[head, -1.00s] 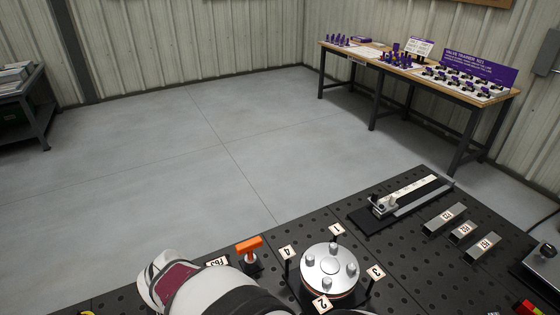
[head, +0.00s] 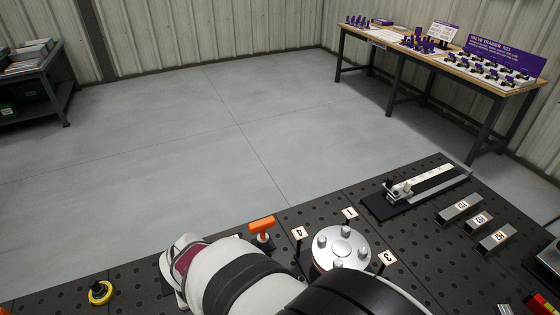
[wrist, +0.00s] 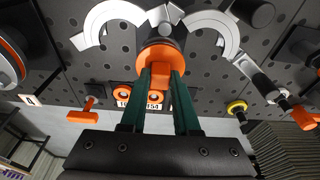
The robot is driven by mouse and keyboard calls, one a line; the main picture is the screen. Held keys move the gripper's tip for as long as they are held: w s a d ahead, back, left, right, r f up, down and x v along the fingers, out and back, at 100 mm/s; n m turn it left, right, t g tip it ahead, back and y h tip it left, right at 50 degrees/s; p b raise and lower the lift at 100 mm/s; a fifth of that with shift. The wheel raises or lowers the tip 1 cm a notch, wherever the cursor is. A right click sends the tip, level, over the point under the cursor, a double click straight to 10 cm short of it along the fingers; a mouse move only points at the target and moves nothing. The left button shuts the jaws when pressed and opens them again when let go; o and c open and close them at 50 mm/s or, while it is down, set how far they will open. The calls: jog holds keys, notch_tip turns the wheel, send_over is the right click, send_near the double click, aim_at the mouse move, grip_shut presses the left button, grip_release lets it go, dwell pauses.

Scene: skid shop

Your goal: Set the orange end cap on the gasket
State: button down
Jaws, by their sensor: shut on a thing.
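In the wrist view my gripper (wrist: 161,80), with two dark green fingers, is shut on the raised tab of an orange round part (wrist: 160,52), which looks like the orange end cap. The cap is over the black perforated bench, with a dark round shape just past it; I cannot tell whether they touch. I cannot make out the gasket for certain. In the head view my arm hides the gripper and the cap.
A silver bolted flange (head: 342,243) with numbered tags stands right of my arm, partly covered. An orange-handled T-shaped piece (head: 262,227) stands behind my arm. A yellow ring (head: 100,292) lies left. Two curved grey jaws (wrist: 112,20) show in the wrist view.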

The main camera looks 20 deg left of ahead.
jog(key=shift+f, duration=0.3)
jog(key=shift+c, duration=1.7)
grip_release()
jog(key=shift+r, duration=0.1)
jog(key=shift+s+d+r, duration=0.1)
jog(key=shift+r, duration=0.6)
jog(key=shift+s+d+r, duration=0.1)
jog(key=shift+r, duration=2.6)
